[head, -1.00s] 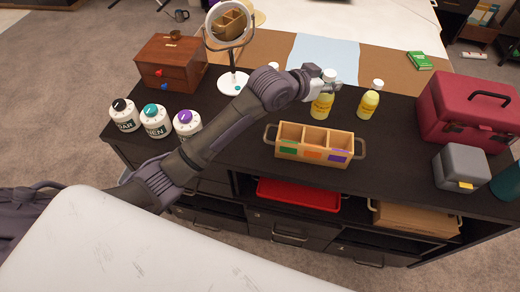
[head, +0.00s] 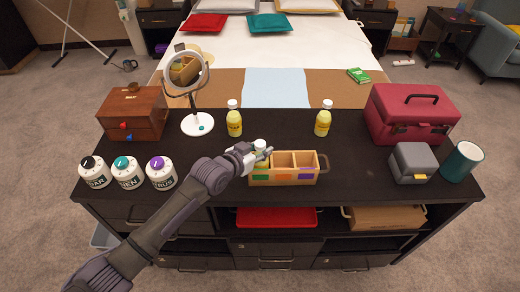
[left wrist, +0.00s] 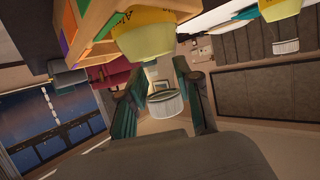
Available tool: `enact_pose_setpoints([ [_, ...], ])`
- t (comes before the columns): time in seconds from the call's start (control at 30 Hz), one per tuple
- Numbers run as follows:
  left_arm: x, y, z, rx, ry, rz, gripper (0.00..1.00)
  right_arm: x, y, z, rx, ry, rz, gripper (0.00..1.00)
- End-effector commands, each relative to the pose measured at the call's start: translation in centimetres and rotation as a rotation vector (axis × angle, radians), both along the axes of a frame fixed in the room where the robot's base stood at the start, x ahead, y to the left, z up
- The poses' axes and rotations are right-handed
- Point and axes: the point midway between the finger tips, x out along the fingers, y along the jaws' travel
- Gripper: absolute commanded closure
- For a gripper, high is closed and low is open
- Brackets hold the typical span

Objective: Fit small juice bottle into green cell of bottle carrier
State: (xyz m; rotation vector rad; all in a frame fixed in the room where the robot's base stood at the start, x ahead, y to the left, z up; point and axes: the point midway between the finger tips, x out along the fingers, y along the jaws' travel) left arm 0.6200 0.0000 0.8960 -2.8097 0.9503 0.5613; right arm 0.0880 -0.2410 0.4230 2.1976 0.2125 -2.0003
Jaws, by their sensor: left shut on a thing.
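The small juice bottle (head: 262,157), yellow with a white cap, is at the left cell of the wooden bottle carrier (head: 285,181). My left gripper (head: 253,156) is shut on it near the top. In the left wrist view the bottle's cap (left wrist: 165,104) shows between the fingers (left wrist: 164,98), with its yellow body (left wrist: 146,40) beyond. The carrier's front has green (head: 262,177), orange and purple labels; the green one is below the left cell. The bottle's lower end is hidden, so its depth in the cell is unclear. The middle and right cells look empty. My right gripper is out of view.
Two similar bottles stand behind the carrier, one left (head: 234,122) and one right (head: 324,122). A round mirror (head: 197,124), wooden box (head: 133,116) and several dial-topped jars (head: 127,173) stand left. A red case (head: 409,118), grey box (head: 413,162) and teal cup (head: 461,162) stand right.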

Motion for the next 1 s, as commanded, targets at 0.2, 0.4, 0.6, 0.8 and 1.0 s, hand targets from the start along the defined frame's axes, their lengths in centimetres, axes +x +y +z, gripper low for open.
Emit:
enact_pose_setpoints([
  [0.2, 0.0, -0.1, -0.3, -0.002, -0.004, 0.0, 1.0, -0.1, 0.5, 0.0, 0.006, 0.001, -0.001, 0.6],
  [0.4, 0.0, -0.1, -0.7, -0.002, -0.003, 0.0, 1.0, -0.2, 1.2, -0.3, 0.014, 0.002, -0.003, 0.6],
  [0.6, 0.0, 0.0, -0.7, -0.001, -0.001, 0.0, 0.41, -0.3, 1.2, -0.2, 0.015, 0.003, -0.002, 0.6],
  [0.8, 0.0, 0.0, -0.6, -0.001, -0.001, 0.0, 0.41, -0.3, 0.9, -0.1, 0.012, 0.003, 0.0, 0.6],
  [1.0, -0.6, 0.5, -0.1, -0.002, -0.001, 0.0, 0.41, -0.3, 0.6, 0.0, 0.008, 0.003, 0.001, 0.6],
])
